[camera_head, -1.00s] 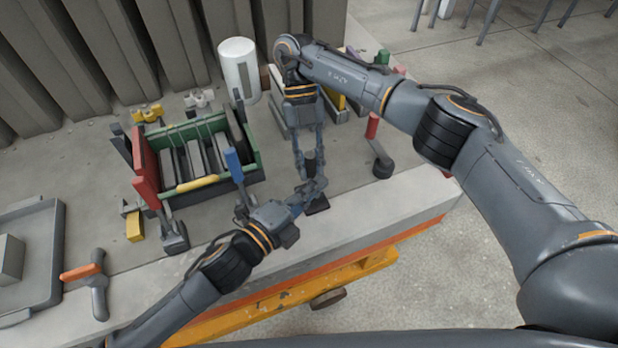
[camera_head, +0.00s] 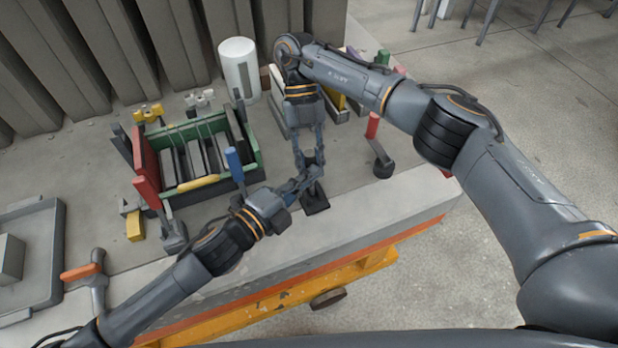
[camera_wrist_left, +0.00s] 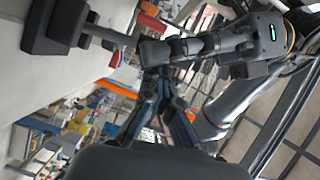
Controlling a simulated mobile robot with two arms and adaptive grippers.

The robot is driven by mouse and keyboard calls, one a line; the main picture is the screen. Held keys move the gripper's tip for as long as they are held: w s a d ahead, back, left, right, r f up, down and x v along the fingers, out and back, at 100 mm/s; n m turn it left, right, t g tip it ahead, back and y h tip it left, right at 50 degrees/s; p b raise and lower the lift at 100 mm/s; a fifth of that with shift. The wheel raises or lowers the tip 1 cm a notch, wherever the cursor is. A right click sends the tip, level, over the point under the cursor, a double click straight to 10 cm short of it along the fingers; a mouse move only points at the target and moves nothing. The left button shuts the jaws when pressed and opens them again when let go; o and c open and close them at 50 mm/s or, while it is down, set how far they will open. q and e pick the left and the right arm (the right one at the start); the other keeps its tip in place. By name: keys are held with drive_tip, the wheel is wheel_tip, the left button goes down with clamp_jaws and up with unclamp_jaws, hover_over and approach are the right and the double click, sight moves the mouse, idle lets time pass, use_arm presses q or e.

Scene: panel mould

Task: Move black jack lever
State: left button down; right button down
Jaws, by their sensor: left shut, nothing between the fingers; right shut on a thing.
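The black jack lever (camera_head: 316,202) stands near the front edge of the worktop in the head view. Its dark base is visible there; its upper part is mostly covered by my grippers. My right gripper (camera_head: 310,158) comes down from above and is shut on the lever's upper part. My left gripper (camera_head: 310,176) is shut and empty, its tips close beside the lever below the right gripper; I cannot tell whether they touch it. In the left wrist view, the lever's base (camera_wrist_left: 58,22) is at upper left, and my left fingers (camera_wrist_left: 162,98) are closed together near its handle.
A white cylinder (camera_head: 239,68) is behind. Another red-handled lever (camera_head: 374,126) is right. An orange-handled tool (camera_head: 81,271) and grey tray (camera_head: 52,255) lie front left.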

drive_tip(key=c, duration=1.2)
unclamp_jaws()
drive_tip(key=shift+s+d, duration=0.1)
drive_tip(key=shift+s, duration=0.05)
use_arm(q)
drive_tip(key=shift+w+a+f+y, duration=0.2)
drive_tip(key=shift+w+a+y, duration=0.1)
drive_tip(key=shift+w+a, duration=0.15)
use_arm(e)
drive_tip(key=shift+o, duration=0.2)
use_arm(q)
drive_tip(key=shift+s+d, duration=0.1)
use_arm(e)
drive_tip(key=shift+r, duration=0.1)
